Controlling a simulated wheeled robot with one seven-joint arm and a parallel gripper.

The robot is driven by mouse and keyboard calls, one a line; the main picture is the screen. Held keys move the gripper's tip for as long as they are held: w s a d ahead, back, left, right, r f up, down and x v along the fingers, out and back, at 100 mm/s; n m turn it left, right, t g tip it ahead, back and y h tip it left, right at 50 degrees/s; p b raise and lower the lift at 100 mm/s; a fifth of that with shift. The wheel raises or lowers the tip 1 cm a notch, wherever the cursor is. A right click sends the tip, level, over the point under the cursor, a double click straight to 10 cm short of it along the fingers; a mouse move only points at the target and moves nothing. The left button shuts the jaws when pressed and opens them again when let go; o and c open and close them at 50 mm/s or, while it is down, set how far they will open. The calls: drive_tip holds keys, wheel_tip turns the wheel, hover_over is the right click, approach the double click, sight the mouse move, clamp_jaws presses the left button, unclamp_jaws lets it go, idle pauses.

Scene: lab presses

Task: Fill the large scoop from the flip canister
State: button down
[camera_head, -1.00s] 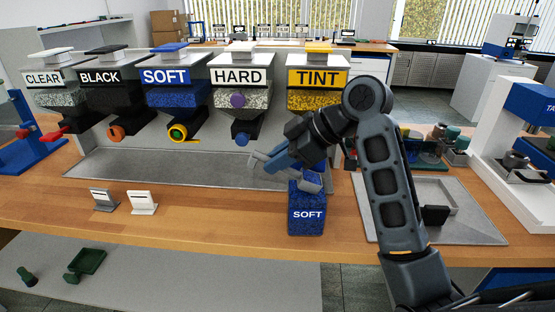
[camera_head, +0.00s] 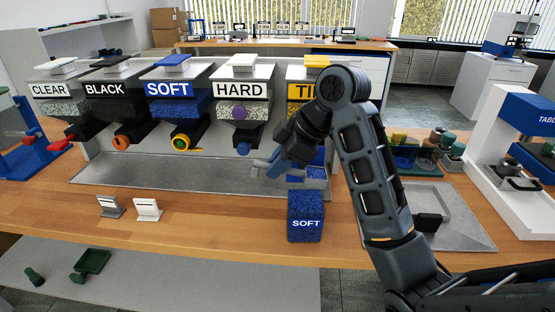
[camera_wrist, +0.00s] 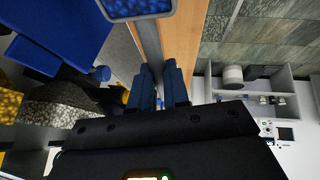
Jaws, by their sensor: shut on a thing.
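The SOFT canister (camera_head: 306,222), a blue speckled box with a white label, stands upright near the bench's front edge. My gripper (camera_head: 272,166) is above and left of it, its blue fingers shut on the grey scoop's handle. In the wrist view the grey handle (camera_wrist: 149,38) runs from between the fingers (camera_wrist: 162,78) up to a grey rim around blue speckled granules, cut by the frame edge. The canister's inside is hidden.
Hoppers marked CLEAR, BLACK, SOFT (camera_head: 170,89), HARD and TINT stand behind, over a grey tray (camera_head: 140,180). Two small stands (camera_head: 148,210) are at the front left. A press (camera_head: 525,140) and a sunken tray (camera_head: 460,225) are at the right.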

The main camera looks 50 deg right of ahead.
drive_tip(key=shift+d+r+g+h+p, duration=0.1)
drive_tip(key=shift+r+g+h+p, duration=0.35)
drive_tip(key=shift+r+p, duration=0.3)
drive_tip(key=shift+f+g+p, duration=0.1)
drive_tip(key=shift+g+p, duration=0.15)
drive_tip(key=shift+p, duration=0.05)
drive_tip(key=shift+f, duration=0.1)
